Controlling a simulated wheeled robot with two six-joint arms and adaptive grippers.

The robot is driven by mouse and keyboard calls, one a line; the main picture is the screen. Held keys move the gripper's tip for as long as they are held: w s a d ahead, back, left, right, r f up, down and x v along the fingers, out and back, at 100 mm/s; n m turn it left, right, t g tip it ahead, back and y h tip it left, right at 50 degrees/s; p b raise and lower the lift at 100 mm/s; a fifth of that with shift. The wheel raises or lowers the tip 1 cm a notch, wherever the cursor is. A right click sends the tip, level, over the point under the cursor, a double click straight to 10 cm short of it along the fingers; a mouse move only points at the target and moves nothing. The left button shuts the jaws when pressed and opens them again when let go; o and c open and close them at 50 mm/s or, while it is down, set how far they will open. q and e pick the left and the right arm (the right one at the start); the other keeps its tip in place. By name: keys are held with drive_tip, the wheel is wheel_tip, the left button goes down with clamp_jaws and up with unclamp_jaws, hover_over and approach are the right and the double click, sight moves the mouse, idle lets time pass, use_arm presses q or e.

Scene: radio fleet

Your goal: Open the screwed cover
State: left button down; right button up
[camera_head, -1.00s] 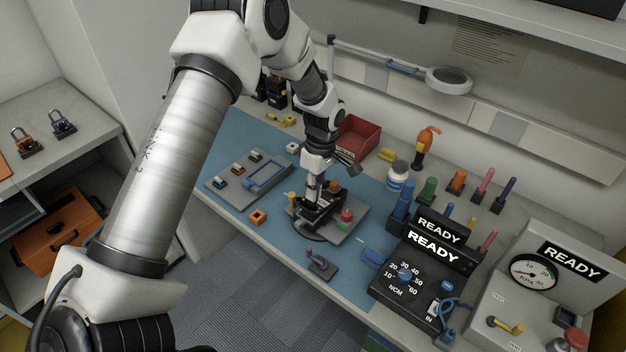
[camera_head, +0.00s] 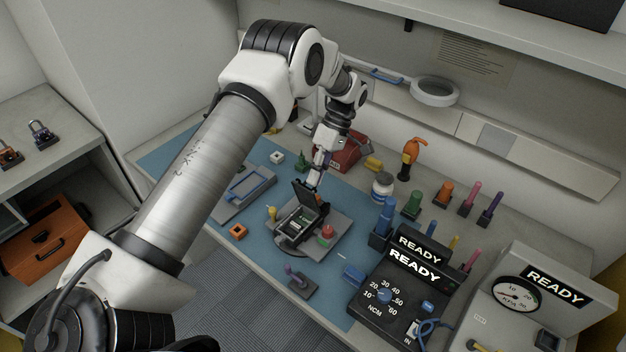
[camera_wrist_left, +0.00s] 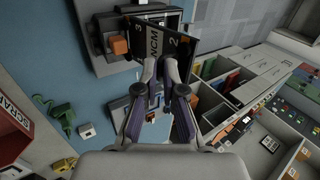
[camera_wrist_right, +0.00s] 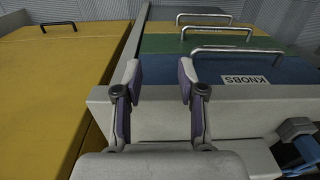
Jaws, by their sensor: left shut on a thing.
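The dark cover (camera_head: 305,196) stands steeply tilted up at the back of the device (camera_head: 290,236), whose inside with green parts (camera_head: 301,217) is exposed. The device sits on a grey fixture plate on the blue mat. My left gripper (camera_head: 317,181) is shut on the cover's upper edge. In the left wrist view the fingertips (camera_wrist_left: 167,66) are closed on the cover (camera_wrist_left: 168,42), which bears "NCM" and numbers. An orange-red knob (camera_head: 326,232) stands beside the device. My right gripper (camera_wrist_right: 160,75) is open and empty, seen only in its wrist view, in front of a grey edge.
A red scrap bin (camera_head: 350,157) stands behind the device. The torque unit (camera_head: 398,290) reading "READY" and several coloured drivers are at the right. A small purple-handled tool (camera_head: 300,283) lies at the mat's front. A grey tray (camera_head: 238,195) is to the left.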

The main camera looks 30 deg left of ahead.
use_arm(q)
drive_tip(key=shift+w+d+f+b, duration=0.15)
drive_tip(key=shift+w+f+b, duration=0.3)
drive_tip(key=shift+w+f, duration=0.15)
drive_tip(key=shift+w+d+f+b, duration=0.15)
drive_tip(key=shift+w+f+b, duration=0.25)
drive_tip(key=shift+w+f, duration=0.15)
drive_tip(key=c, duration=1.3)
unclamp_jaws()
drive_tip(key=shift+o, duration=0.2)
drive_tip(key=shift+w+a, duration=0.2)
drive_tip(key=shift+r, duration=0.15)
drive_tip(key=shift+w, duration=0.1)
